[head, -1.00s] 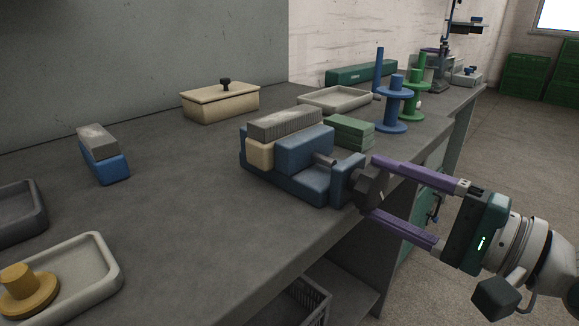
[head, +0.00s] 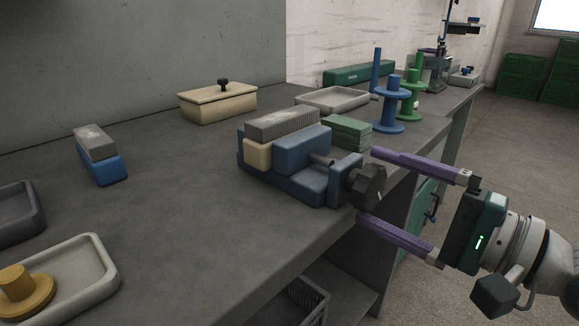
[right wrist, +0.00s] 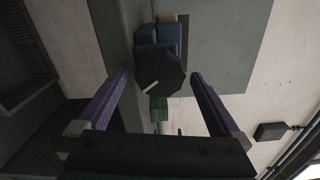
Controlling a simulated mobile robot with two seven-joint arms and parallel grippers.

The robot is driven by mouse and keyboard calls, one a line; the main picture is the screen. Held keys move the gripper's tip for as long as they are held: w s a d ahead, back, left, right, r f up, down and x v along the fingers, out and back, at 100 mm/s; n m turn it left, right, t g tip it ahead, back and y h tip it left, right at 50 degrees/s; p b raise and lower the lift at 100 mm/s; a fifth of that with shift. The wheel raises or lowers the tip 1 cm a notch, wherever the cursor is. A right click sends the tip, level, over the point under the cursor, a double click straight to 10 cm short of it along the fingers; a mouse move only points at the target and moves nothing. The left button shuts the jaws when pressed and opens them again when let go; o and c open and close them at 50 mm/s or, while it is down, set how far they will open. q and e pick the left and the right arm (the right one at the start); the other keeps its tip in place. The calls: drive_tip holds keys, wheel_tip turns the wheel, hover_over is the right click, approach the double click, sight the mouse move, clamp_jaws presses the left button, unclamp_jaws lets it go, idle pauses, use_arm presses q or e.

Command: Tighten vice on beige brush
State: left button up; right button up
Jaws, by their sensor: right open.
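The beige brush (head: 258,155), with a grey bristle top, stands between the jaws of the blue vice (head: 302,152) near the bench's front edge. I cannot tell how tightly the jaws press on it. The vice's dark knob (head: 369,183) is at the vice's right end; it also shows in the right wrist view (right wrist: 160,72), with a pale line on its face. My right gripper (head: 367,187) is open, its purple fingers on opposite sides of the knob, with a gap visible on each side. My left gripper is not in view.
A blue brush (head: 105,168) lies at the left of the bench. Pale tray (head: 108,262) holds a yellow spool (head: 25,292). Green block (head: 347,130), a blue spool (head: 391,108) and a lidded beige box (head: 218,103) stand behind the vice. The middle bench is clear.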

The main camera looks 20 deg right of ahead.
drive_tip(key=shift+s, duration=0.1)
drive_tip(key=p+v, duration=0.1)
drive_tip(key=v, duration=0.8)
drive_tip(key=shift+s+d, duration=0.2)
drive_tip(key=shift+s, duration=0.15)
